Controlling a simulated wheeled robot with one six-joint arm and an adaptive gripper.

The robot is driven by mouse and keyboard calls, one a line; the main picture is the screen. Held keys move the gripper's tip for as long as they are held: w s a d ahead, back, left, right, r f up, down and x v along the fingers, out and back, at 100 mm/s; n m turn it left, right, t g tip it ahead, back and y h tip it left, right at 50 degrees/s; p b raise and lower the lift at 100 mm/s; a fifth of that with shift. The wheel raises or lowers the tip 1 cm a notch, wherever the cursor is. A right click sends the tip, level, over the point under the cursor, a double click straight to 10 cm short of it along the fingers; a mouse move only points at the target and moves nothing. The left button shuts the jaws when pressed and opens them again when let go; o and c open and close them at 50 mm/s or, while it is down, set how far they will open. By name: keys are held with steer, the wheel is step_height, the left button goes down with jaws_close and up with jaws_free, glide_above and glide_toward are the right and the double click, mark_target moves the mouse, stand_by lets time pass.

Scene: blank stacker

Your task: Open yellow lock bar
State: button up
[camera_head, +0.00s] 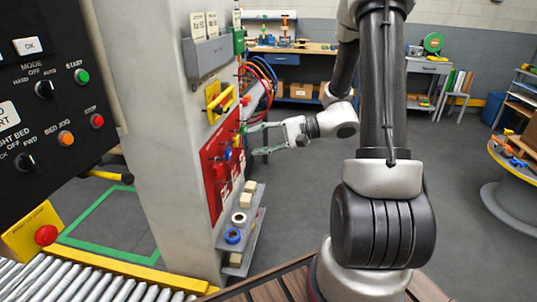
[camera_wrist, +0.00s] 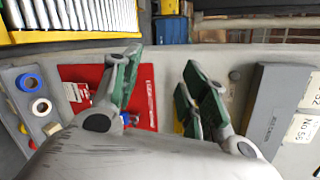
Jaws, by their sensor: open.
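The yellow lock bar (camera_head: 219,101) is mounted on the side of the grey column (camera_head: 160,130), above the red board, in the head view. In the wrist view only a sliver of yellow (camera_wrist: 178,126) shows beside the right finger; the rest is hidden. My gripper (camera_head: 256,138) is open and empty, with green finger pads. In the head view it is beside the red board, lower than the lock bar and apart from it. In the wrist view my gripper (camera_wrist: 162,60) has its fingers spread, facing the column.
The red board (camera_head: 216,165) holds small coloured parts. Below it, a grey shelf (camera_head: 240,225) carries tape rolls and blocks. A grey holder (camera_head: 207,55) sits above the lock bar. A roller conveyor (camera_head: 85,283) runs at lower left. Open floor lies right of the column.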

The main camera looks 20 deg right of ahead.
steer(key=s+g, duration=0.1)
steer(key=s, duration=0.1)
steer(key=s+f+g, duration=0.1)
steer(key=s+g+h, duration=0.1)
steer(key=s, duration=0.1)
steer(key=shift+s+d+f, duration=0.15)
steer(key=shift+s+f, duration=0.15)
steer(key=shift+s, duration=0.05)
